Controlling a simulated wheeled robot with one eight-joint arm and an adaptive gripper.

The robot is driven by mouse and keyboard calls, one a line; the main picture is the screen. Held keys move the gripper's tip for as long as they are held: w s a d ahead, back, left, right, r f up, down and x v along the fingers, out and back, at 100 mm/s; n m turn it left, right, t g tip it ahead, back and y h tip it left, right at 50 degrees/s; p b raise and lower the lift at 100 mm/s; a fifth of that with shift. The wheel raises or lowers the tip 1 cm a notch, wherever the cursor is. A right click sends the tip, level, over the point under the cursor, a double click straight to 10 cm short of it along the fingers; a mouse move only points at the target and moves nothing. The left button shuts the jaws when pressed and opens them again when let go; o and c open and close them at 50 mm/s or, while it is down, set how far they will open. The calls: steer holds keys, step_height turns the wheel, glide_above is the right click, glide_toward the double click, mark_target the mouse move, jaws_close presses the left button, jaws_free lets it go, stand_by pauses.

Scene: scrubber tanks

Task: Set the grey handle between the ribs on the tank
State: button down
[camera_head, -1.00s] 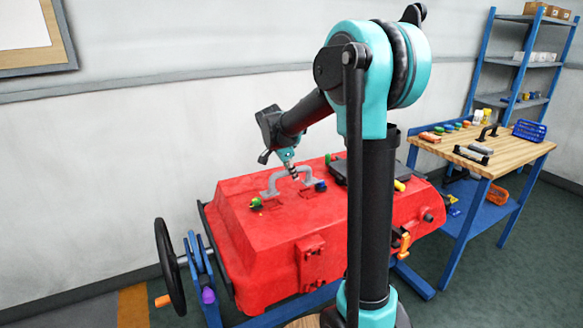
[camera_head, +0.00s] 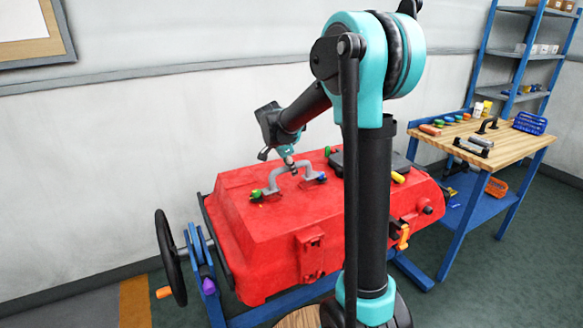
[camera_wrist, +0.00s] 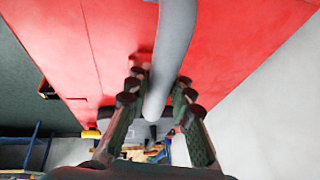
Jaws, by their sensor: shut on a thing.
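The grey handle (camera_head: 274,180) is a raised bar with a flat foot at each end, over the top of the red tank (camera_head: 270,220). My gripper (camera_head: 289,161) is shut on its upper bar from above. In the wrist view the grey bar (camera_wrist: 172,50) runs between the two dark fingers of my gripper (camera_wrist: 157,103). The handle's feet are at or very near the tank top, with a green piece (camera_head: 256,195) beside the left foot and a blue piece (camera_head: 322,178) beside the right. The ribs are too small or hidden to make out, so exact seating cannot be told.
A dark plate (camera_head: 338,160) and a yellow piece (camera_head: 398,178) lie on the tank's right part. A black handwheel (camera_head: 168,255) stands at the tank's left.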

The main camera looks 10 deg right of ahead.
steer(key=shift+f, duration=0.3)
steer(key=shift+a+f, duration=0.1)
steer(key=shift+f, duration=0.1)
steer(key=shift+s+a+f, duration=0.15)
steer(key=shift+s+f, duration=0.05)
steer(key=shift+f, duration=0.5)
steer(key=shift+a+f, duration=0.1)
steer(key=shift+f, duration=0.1)
steer(key=shift+a+f, duration=0.2)
steer(key=shift+f, duration=0.5)
steer(key=shift+w+r, duration=0.1)
steer(key=shift+r, duration=0.05)
stand_by(0.9)
steer(key=c, duration=0.8)
jaws_free()
steer(key=shift+o, duration=0.2)
